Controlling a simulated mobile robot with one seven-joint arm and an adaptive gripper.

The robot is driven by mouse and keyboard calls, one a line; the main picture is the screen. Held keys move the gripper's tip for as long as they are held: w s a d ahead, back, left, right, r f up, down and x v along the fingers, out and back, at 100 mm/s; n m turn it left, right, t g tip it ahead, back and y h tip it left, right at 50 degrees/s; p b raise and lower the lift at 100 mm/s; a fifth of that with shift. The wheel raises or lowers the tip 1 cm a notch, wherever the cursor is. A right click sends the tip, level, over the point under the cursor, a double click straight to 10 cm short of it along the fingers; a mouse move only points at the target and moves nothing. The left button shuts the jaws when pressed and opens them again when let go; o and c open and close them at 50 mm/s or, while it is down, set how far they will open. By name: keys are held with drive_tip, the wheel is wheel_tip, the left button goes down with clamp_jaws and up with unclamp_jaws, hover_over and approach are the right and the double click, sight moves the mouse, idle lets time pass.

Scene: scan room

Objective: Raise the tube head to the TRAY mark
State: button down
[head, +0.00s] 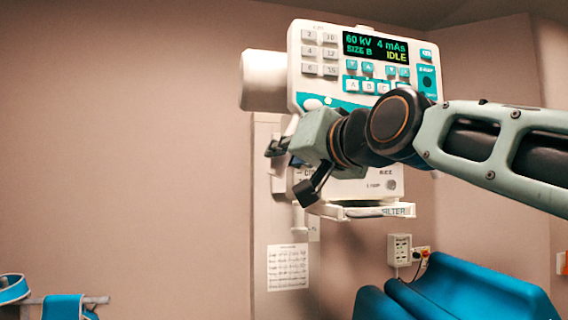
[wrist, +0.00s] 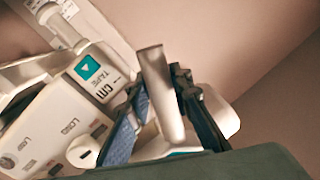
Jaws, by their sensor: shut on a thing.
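The tube head (head: 308,72) is a white box with a teal and grey control panel; its display (head: 375,47) reads 60 kV, 4 mAs, SIZE B, IDLE. It stands high against a pale wall column (head: 266,140). My gripper (head: 291,168) is at the tube head's lower left side. In the wrist view, my gripper (wrist: 158,88) is shut on a smooth silver-grey handle (wrist: 159,90) between its two dark fingers. In the head view my gripper and arm hide the handle and part of the tube head. I cannot make out a TRAY mark.
A white filter tray (head: 365,211) juts out below the tube head. A teal arrow label (wrist: 92,76) with cm lettering is beside the handle. A blue padded chair (head: 470,290) is at lower right, near a wall socket (head: 399,249).

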drive_tip(key=shift+f, duration=0.1)
drive_tip(key=c, duration=2)
unclamp_jaws()
drive_tip(key=v, duration=1.2)
